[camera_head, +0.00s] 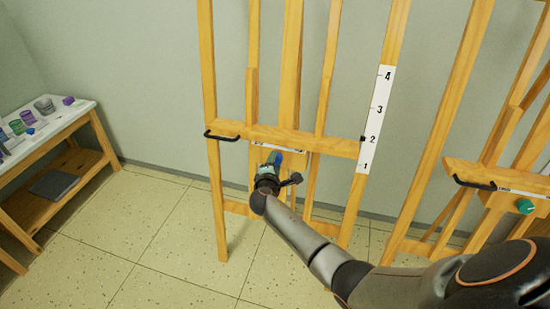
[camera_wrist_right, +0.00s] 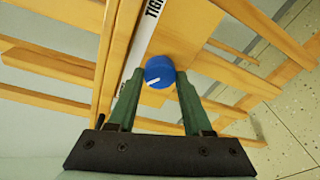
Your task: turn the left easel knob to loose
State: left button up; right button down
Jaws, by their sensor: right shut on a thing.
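The left easel (camera_head: 208,120) is a wooden frame. Its blue knob (camera_head: 279,154) sits below the crossbar, largely hidden by my gripper. In the right wrist view the round blue knob (camera_wrist_right: 160,71) shows a white line toward its lower left edge. My right gripper (camera_head: 272,162) is shut on the knob, with green fingers on either side in the wrist view (camera_wrist_right: 158,90). A white label strip (camera_wrist_right: 148,27) beside the knob shows the letters "TIG"; the rest is cut off. My left gripper is in neither view.
A white scale strip (camera_head: 375,120) numbered 1 to 4 is on the left easel, with a black pointer near 2. A black handle (camera_head: 221,137) juts from its crossbar. Another easel with a green knob (camera_head: 525,206) stands right. A side table (camera_head: 75,125) holds cups.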

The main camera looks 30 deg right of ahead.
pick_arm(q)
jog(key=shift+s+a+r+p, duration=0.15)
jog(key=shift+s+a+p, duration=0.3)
pick_arm(e)
jog(key=shift+w+r+n, duration=0.1)
jog(key=shift+r+n, duration=0.1)
jog(key=shift+n, duration=0.5)
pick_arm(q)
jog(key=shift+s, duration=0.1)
pick_arm(e)
jog(key=shift+c, duration=1.6)
grip_release()
jog(key=shift+f, duration=0.1)
pick_arm(q)
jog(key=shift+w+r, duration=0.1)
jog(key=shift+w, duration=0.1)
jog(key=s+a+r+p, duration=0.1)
jog(key=p, duration=0.1)
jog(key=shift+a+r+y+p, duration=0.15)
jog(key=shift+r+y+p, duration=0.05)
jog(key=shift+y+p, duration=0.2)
pick_arm(e)
jog(key=v, duration=1.2)
jog(key=shift+a+r, duration=0.25)
